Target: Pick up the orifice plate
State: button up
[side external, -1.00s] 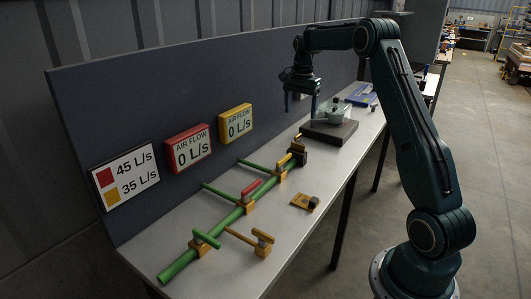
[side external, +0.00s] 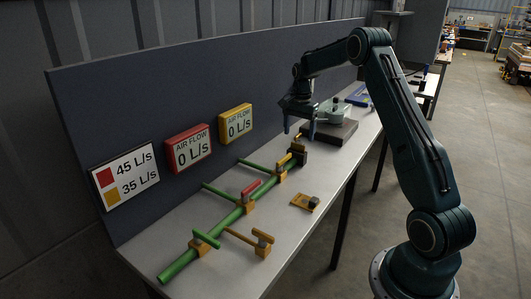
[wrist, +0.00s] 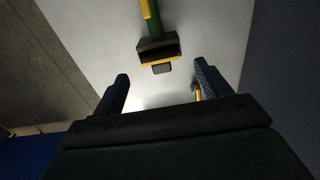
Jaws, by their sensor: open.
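No part can be identified for certain as the orifice plate. One candidate is a small flat yellow plate with a dark block (side external: 304,202), lying on the bench right of the green pipe. A black block with a yellow edge (wrist: 157,48) caps the pipe's far end; it also shows in the side view (side external: 300,156). My gripper (side external: 299,130) hangs pointing down above the bench, close to that end block. In the wrist view my gripper (wrist: 160,85) has its fingers wide apart and nothing between them.
The green pipe (side external: 225,222) runs along the bench with side branches and red, green and yellow valve handles. A dark base with a pale device (side external: 330,125) stands behind my gripper. Air flow displays (side external: 188,148) hang on the back panel. The front bench (side external: 320,180) is mostly bare.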

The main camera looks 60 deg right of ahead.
jog(key=shift+f, duration=2.05)
jog(key=c, duration=1.1)
jog(key=shift+r, duration=0.1)
notch_tip(320, 180, up, 20)
jog(key=shift+f, duration=0.1)
jog(key=shift+r, duration=0.35)
notch_tip(320, 180, up, 5)
send_over(298, 144)
jog(key=shift+w+d+r, duration=0.1)
jog(key=shift+d+r, duration=0.1)
dwell(0.8)
jog(key=shift+r, duration=0.1)
